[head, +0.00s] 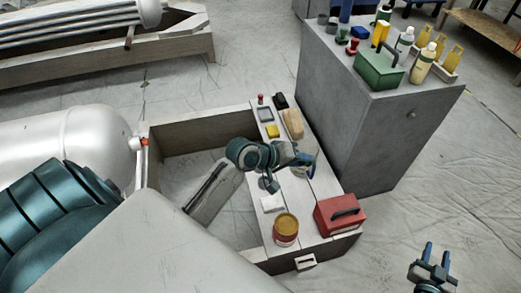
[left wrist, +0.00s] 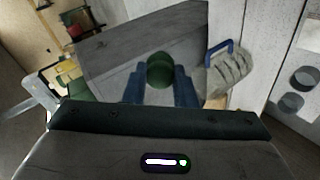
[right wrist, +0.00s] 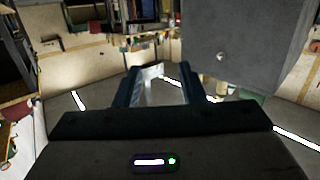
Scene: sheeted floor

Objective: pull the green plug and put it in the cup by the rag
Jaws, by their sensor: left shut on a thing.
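My left gripper (left wrist: 159,84) is shut on the green plug (left wrist: 160,70), whose round end shows between the fingers in the left wrist view. In the head view the left gripper (head: 302,160) is over the plank bench, and the plug is not clear there. A grey crumpled thing that looks like the rag (left wrist: 232,72) lies just right of the fingers, with a blue bar or handle (left wrist: 215,52) beside it. I cannot make out a cup for certain. A red and yellow tin (head: 285,230) stands on the bench's near part. My right gripper (head: 435,254) is open and empty, off to the right.
A red toolbox (head: 340,214) and a white piece (head: 271,203) sit on the near bench. A tan brush-like block (head: 292,123) and a yellow block (head: 272,131) lie farther back. A grey cabinet (head: 365,125) with bottles and a green box (head: 380,70) stands behind.

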